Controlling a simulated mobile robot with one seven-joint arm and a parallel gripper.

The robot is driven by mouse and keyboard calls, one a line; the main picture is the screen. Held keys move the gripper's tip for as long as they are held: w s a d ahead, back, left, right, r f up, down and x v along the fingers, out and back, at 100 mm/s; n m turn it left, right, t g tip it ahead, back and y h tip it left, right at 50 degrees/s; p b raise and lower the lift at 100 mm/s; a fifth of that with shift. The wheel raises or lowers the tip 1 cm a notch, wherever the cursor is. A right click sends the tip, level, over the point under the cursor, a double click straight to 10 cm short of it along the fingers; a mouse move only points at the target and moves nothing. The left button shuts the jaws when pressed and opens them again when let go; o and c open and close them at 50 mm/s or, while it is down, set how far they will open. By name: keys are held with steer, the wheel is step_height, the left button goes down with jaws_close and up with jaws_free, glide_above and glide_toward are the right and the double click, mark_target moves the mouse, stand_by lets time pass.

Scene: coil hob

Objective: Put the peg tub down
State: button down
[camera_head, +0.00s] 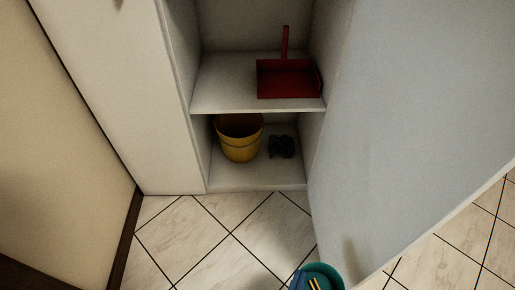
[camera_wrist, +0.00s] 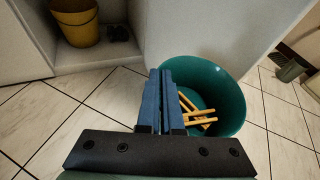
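The peg tub (camera_wrist: 228,88) is a round teal tub with several yellow wooden pegs (camera_wrist: 197,113) inside. It also shows cut off at the bottom edge of the head view (camera_head: 329,272). My gripper (camera_wrist: 165,82) has blue fingers close together at the tub's left side in the wrist view, with the rim between them. The tub's near side is hidden behind my gripper. It appears over the tiled floor (camera_head: 215,255) in front of the open cupboard; I cannot tell whether its base touches the floor.
In the cupboard's bottom compartment (camera_head: 225,179) stand a yellow bucket (camera_head: 240,143) and a small dark object (camera_head: 281,147). A red dustpan (camera_head: 286,79) is on the shelf above. The open door (camera_head: 400,120) is at right. A greenish container (camera_wrist: 291,70) stands farther off. Floor before the cupboard is clear.

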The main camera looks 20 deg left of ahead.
steer(key=shift+s+d+f, duration=0.1)
steer(key=shift+f, duration=0.25)
stand_by(0.5)
